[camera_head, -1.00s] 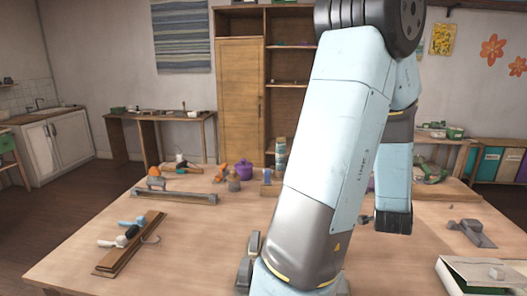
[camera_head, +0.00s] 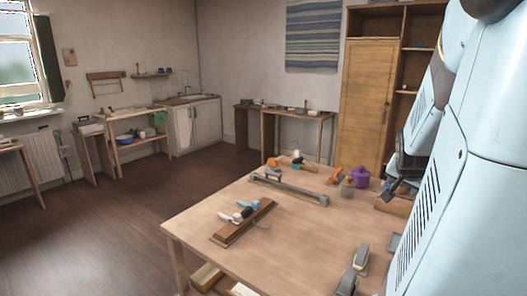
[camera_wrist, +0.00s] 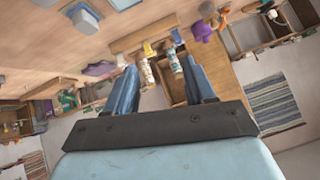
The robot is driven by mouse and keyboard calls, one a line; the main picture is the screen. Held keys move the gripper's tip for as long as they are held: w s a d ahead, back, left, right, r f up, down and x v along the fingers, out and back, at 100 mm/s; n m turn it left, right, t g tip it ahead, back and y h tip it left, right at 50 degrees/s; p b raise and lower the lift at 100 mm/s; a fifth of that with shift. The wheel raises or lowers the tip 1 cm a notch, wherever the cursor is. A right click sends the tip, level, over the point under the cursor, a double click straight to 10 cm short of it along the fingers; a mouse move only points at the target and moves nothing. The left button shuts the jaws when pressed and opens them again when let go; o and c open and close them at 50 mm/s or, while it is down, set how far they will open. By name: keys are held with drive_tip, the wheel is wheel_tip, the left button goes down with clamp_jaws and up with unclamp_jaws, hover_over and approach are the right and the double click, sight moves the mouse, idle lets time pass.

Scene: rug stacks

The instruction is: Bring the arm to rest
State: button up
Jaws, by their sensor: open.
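My arm fills the right side of the head view, folded close to the camera. My gripper (camera_head: 396,189) shows as a dark shape beside the arm, over the far right part of the table; the arm hides part of that area. In the wrist view my gripper (camera_wrist: 160,78) has its two blue-grey fingers spread apart with nothing held between them. Small bottles (camera_wrist: 174,60) and a purple pot (camera_wrist: 202,30) appear beyond the fingertips, apart from them.
The wooden table (camera_head: 310,235) carries a grey bar (camera_head: 288,189), a brown plank (camera_head: 243,222) with small tools, a purple pot (camera_head: 360,177) and a grey stapler-like tool (camera_head: 353,268). A tall cabinet (camera_head: 362,100) stands behind. The floor (camera_head: 110,215) at left is clear.

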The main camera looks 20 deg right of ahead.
drive_tip(key=a+r+n+y, duration=0.35)
drive_tip(key=a+n, duration=0.25)
drive_tip(key=a, duration=1.1)
drive_tip(key=s+a+r+n+g+y, duration=0.1)
drive_tip(key=s+a+n, duration=0.4)
drive_tip(key=a, duration=0.6)
drive_tip(key=s+r+y, duration=0.1)
drive_tip(key=s, duration=0.1)
drive_tip(key=shift+s+a+r+n+y, duration=0.25)
drive_tip(key=shift+s+r+n+y, duration=0.05)
drive_tip(key=shift+r+n+y, duration=0.1)
drive_tip(key=shift+c, duration=0.2)
